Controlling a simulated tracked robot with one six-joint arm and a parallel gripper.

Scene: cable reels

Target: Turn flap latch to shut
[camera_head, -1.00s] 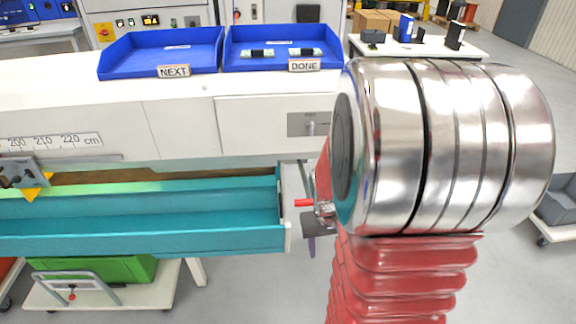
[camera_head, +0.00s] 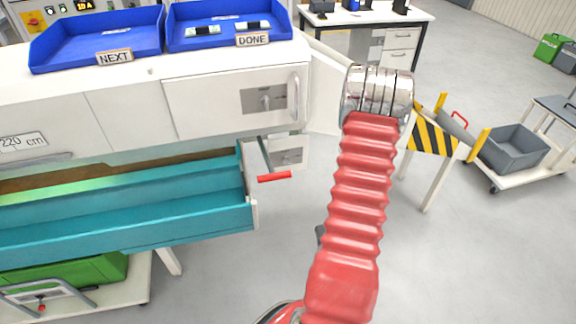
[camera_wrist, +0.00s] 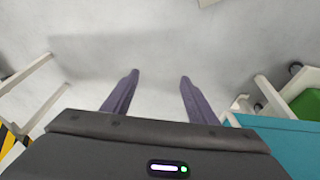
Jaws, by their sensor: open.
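A white flap (camera_head: 205,105) in the bench front carries a grey plate with a turn latch (camera_head: 266,98). The latch's small knob appears to point sideways, but it is too small to tell its exact setting. A vertical handle (camera_head: 293,98) sits at the flap's right end. In the wrist view my gripper (camera_wrist: 159,79) is open and empty, its two dark fingers apart above bare grey floor. In the head view my gripper is hidden behind my red arm, which is right of the flap. The latch does not show in the wrist view.
A red-handled lever (camera_head: 274,178) sticks out below the flap, beside the teal trough (camera_head: 130,225). Blue trays (camera_head: 100,42) stand on the bench top. A striped yellow-black barrier (camera_head: 433,137) and a grey crate (camera_head: 513,150) are at right. The floor between is clear.

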